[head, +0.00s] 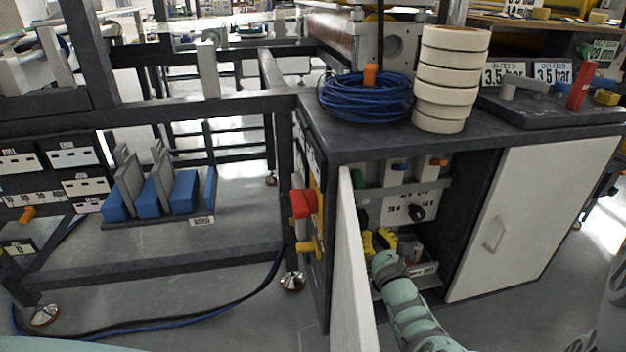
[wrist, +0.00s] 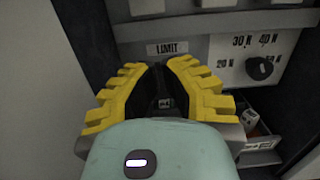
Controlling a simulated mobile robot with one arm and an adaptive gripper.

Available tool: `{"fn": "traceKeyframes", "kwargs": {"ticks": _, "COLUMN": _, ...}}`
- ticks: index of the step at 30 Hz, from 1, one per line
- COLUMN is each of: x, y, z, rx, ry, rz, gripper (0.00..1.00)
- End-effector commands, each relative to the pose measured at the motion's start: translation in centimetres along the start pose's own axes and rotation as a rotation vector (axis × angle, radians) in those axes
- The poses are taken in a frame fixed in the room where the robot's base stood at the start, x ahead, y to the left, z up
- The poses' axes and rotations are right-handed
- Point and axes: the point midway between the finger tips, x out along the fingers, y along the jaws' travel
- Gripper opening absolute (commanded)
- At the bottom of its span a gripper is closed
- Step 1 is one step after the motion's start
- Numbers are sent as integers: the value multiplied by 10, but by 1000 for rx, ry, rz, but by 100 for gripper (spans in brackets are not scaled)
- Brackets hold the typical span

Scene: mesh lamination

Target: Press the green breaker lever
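Inside the open cabinet in the head view, a small green lever (head: 357,177) shows at the upper left of the inner panel, partly cut off by the door edge. My gripper (head: 379,238), with yellow fingers, is inside the cabinet, lower than the green lever. In the wrist view my gripper (wrist: 158,66) points at the panel below the LIMIT label (wrist: 167,48). Its fingertips are close together, with dark pads between them; I cannot tell whether they meet. No object shows clearly between the fingers. The green lever is not in the wrist view.
A blue lever (head: 399,166) and an orange lever (head: 438,162) sit right of the green one. A black knob (head: 417,213) is below. The white cabinet door (head: 355,270) stands open to the left of my arm. A drawer-like tray (wrist: 262,145) is at lower right.

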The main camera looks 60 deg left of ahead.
Motion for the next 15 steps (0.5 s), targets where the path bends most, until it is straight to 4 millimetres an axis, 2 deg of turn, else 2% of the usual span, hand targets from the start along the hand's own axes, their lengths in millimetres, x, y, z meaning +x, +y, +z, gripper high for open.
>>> {"fn": "traceKeyframes", "kwargs": {"ticks": 4, "x": 3, "y": 9, "z": 1, "rx": 44, "ry": -43, "rz": 7, "gripper": 0}}
{"fn": "traceKeyframes", "kwargs": {"ticks": 15, "x": 4, "y": 9, "z": 4, "rx": 51, "ry": -52, "rz": 5, "gripper": 0}}
